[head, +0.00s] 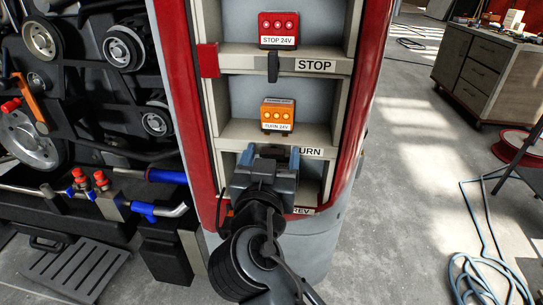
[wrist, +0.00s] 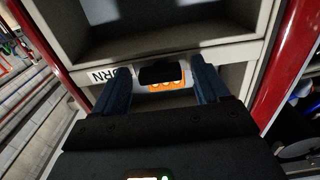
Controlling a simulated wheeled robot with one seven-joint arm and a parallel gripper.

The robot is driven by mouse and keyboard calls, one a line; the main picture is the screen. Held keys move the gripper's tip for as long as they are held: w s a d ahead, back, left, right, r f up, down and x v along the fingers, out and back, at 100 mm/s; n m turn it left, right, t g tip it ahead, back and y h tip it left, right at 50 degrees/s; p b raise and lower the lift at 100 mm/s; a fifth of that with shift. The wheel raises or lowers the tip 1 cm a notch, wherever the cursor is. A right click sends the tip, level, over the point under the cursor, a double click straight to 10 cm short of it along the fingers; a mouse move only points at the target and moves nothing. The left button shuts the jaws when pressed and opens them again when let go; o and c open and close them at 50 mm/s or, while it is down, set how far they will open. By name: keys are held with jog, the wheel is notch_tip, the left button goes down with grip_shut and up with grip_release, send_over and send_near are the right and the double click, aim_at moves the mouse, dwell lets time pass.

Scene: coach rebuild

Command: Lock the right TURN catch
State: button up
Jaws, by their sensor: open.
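The orange TURN 24V module (head: 278,116) sits on the middle shelf of the red-framed cabinet. Below it is the shelf edge with the TURN label (head: 308,152), partly covered by my gripper (head: 271,157). In the wrist view, a black catch (wrist: 160,74) shows at that shelf edge, with part of the orange module (wrist: 165,87) beside it. My gripper (wrist: 162,84) is open, one blue finger on each side of the catch, with gaps between. I cannot tell the catch's locked state. In the head view my gripper hides the catch.
The red STOP 24V module (head: 277,30) stands on the shelf above, with a black catch (head: 272,67) upright at its edge. A REV label (head: 300,211) shows lower down. Engine parts stand left. Hose coils (head: 480,275) lie on the floor at right.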

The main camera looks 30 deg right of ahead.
jog(key=c, duration=1.1)
jog(key=shift+o, duration=0.2)
